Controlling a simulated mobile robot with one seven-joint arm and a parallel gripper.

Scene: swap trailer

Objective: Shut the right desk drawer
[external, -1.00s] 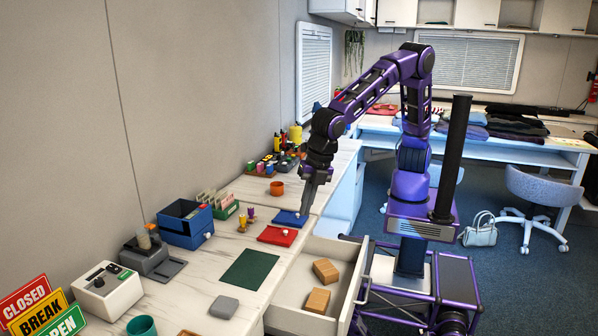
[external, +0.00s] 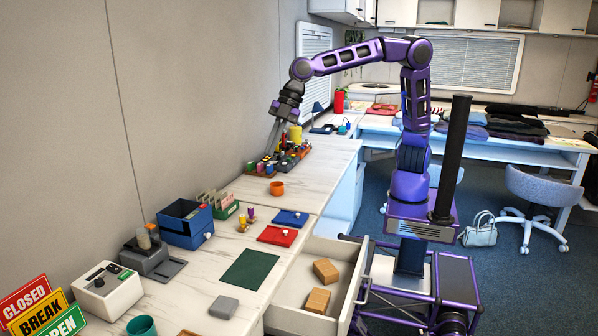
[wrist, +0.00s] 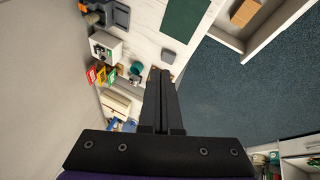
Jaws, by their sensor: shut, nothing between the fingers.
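The right desk drawer (external: 335,262) is a white drawer standing open at the desk's front edge, pulled out toward my base. Two tan wooden blocks (external: 322,284) lie in it. Part of the open drawer (wrist: 224,38) and one block (wrist: 243,12) show at the top right of the wrist view. My gripper (external: 272,150) is shut and empty. It is over the far end of the desk, above a tray of small coloured bottles and well away from the drawer. In the wrist view its closed fingers (wrist: 160,75) point toward the desk.
On the marble desk (external: 235,262) stand a blue box (external: 185,228), an orange cup (external: 277,188), red (external: 278,236) and blue (external: 291,217) pouches, a green mat (external: 250,269) and a bottle tray (external: 285,160). A wall runs along the left.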

